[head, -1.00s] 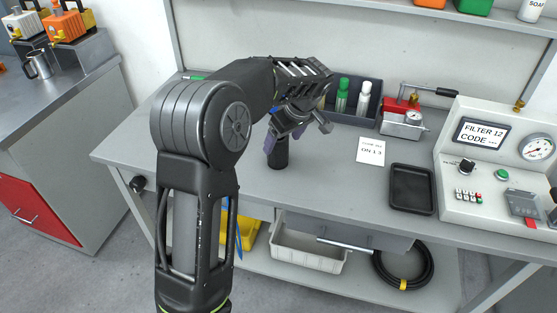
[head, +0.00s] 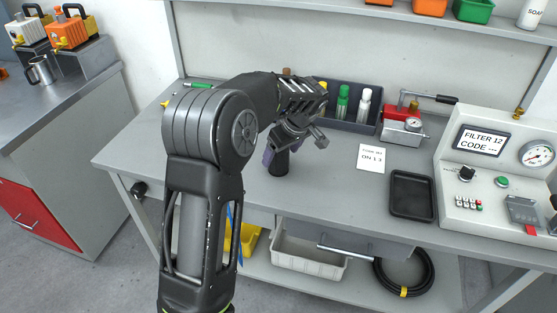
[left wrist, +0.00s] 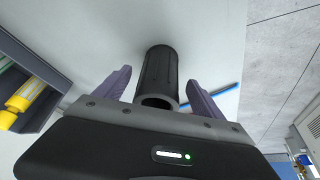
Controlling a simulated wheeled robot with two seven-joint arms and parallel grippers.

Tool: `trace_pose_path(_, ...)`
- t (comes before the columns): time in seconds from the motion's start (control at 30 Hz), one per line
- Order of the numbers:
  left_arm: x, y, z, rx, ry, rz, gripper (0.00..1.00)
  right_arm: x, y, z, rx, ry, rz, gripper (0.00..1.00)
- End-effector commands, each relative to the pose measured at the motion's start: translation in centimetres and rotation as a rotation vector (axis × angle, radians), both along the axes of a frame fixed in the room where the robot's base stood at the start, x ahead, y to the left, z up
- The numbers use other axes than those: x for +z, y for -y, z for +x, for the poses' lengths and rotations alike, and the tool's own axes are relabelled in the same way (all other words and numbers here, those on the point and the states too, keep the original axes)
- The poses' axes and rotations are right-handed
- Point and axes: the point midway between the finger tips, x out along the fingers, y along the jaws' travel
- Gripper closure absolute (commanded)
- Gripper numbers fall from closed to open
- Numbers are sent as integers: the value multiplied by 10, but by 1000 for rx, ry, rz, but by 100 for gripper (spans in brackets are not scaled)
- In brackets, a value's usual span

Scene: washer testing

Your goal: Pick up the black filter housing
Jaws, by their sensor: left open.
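The black filter housing (head: 279,162) is a dark cylinder standing on the grey workbench, partly hidden behind my left gripper in the head view. In the left wrist view the housing (left wrist: 158,77) shows between the two purple fingers, its round hollow end toward the camera. My left gripper (head: 274,153) is open at the housing, with one finger on each side. In the left wrist view the gripper (left wrist: 160,82) shows a gap beside the housing on both sides. My right gripper is in neither view.
A dark bin (head: 352,124) with green and white bottles stands behind the gripper. A black tray (head: 411,195), a paper card (head: 371,158) and a test panel (head: 480,185) are to the right. A blue stick (left wrist: 215,93) lies near the housing.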

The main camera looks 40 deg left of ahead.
Motion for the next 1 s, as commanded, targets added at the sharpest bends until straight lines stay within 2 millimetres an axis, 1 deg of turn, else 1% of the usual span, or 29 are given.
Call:
trace_pose_path(0.17,-22,-7,2,2,-5,-1,21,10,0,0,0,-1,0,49)
trace_pose_path(0.2,-29,-10,2,2,-6,1,21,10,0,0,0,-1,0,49)
trace_pose_path(0.33,-41,-15,5,0,-3,1,21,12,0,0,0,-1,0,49)
trace_pose_path(0.97,-43,-15,5,0,-1,0,21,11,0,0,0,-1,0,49)
trace_pose_path(1.0,-43,-15,5,0,-1,0,24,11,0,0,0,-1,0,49)
